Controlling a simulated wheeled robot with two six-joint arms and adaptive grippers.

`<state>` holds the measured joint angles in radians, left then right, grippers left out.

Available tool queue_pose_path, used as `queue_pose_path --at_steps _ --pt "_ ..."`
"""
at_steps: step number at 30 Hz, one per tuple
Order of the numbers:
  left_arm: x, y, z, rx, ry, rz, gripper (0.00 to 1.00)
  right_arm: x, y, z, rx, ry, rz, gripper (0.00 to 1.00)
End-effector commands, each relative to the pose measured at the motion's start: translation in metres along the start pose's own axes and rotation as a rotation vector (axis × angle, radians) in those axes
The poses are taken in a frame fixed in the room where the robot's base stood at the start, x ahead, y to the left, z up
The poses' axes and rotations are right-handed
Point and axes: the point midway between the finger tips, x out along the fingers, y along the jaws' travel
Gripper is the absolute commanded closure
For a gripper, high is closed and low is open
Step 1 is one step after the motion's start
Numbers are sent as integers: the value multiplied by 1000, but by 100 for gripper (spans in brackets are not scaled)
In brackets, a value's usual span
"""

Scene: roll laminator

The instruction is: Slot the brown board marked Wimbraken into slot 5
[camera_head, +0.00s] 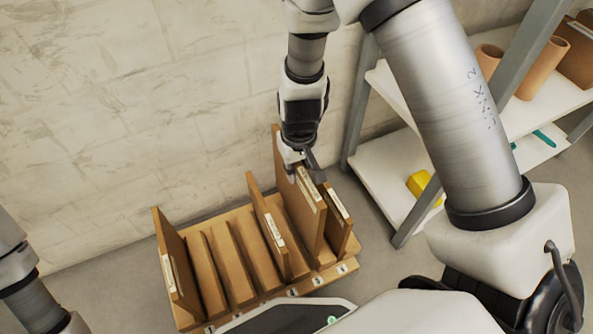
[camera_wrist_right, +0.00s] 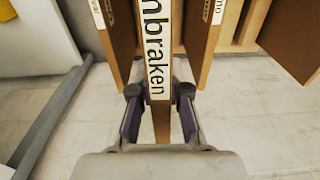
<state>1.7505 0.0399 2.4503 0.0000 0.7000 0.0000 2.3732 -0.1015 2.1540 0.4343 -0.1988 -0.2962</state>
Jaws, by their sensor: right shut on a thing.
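The brown board marked "...nbraken" (camera_wrist_right: 157,60) stands upright between the fingers of my right gripper (camera_wrist_right: 160,98), which is shut on it; the start of the word is cut off. In the head view my right gripper (camera_head: 303,160) is at the top of this tall board (camera_head: 311,222), over the right part of the wooden rack (camera_head: 244,299). I cannot tell whether its lower edge sits in a slot. Small number tags run along the rack's front edge, and the slot 5 tag cannot be made out. My left gripper is out of view.
A brown board (camera_head: 340,232) stands close to the right of the held one, another (camera_head: 262,215) to its left, and one (camera_head: 173,255) at the rack's left end. Empty slots lie between the left two. A white shelf (camera_head: 385,185) stands right; a wall is behind.

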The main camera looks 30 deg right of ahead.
Motion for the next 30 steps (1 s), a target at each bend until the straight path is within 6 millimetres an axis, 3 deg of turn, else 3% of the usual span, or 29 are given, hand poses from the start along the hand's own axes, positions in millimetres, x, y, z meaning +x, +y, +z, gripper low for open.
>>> queue_pose_path --at_steps 3,30 --pt "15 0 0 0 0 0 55 15 0 0 0 0 0 100" --pt "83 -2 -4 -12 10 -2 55 90 1 3 0 1 0 100"
